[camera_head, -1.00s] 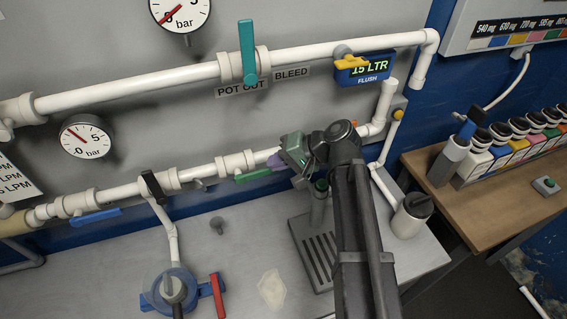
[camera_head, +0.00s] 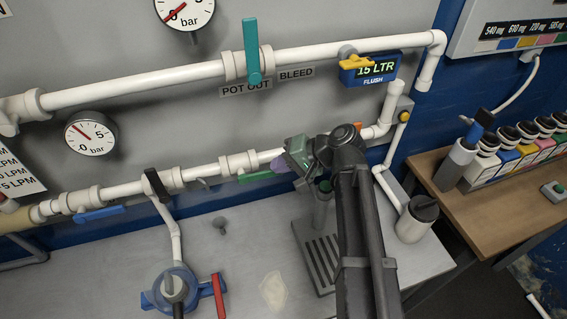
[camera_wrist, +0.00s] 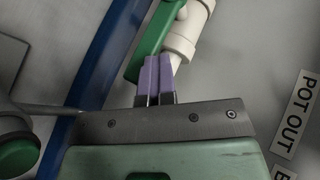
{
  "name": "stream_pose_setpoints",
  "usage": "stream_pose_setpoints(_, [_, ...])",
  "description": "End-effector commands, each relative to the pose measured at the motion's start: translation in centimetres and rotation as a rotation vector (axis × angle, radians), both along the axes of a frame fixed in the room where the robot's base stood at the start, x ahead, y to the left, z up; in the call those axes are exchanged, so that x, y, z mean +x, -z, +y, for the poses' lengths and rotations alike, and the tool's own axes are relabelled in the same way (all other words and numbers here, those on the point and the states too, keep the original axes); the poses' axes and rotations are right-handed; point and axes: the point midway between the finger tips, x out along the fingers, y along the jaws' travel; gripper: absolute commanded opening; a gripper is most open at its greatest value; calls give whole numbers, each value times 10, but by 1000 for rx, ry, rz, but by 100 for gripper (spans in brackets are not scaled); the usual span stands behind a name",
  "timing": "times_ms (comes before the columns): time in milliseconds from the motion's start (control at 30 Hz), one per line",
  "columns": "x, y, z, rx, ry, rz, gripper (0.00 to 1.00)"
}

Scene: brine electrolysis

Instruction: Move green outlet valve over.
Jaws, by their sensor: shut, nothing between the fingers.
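The green outlet valve handle (camera_head: 257,176) lies along the underside of the lower white pipe, roughly parallel to it. In the wrist view the green handle (camera_wrist: 153,38) slants up beside a cream fitting. My gripper (camera_head: 279,164) is at the right end of this handle. Its purple fingers (camera_wrist: 159,57) are pressed together with nothing between them. In the wrist view they sit right beside the handle's near end, overlapping the pipe behind. I cannot tell whether they touch the handle.
A teal handle (camera_head: 251,52) stands upright on the upper pipe. A black handle (camera_head: 157,185) and a blue handle (camera_head: 99,214) are on the lower pipe to the left. A drip tray (camera_head: 322,262) and a grey-lidded cup (camera_head: 418,218) stand below. The bench middle is mostly clear.

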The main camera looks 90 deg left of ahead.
Motion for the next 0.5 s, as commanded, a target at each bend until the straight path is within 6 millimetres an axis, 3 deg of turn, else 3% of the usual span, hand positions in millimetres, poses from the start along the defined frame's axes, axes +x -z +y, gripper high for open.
stream_pose_setpoints(33, [-8, 4, -6, -6, -17, -4, 0])
stream_pose_setpoints(233, [-9, -2, -7, -8, -19, -5, 0])
stream_pose_setpoints(367, [1, -27, -5, -5, -7, -1, 0])
stream_pose_setpoints(467, [14, -56, -2, -1, 9, 5, 0])
stream_pose_setpoints(500, [27, -56, -4, -1, 13, 5, 0])
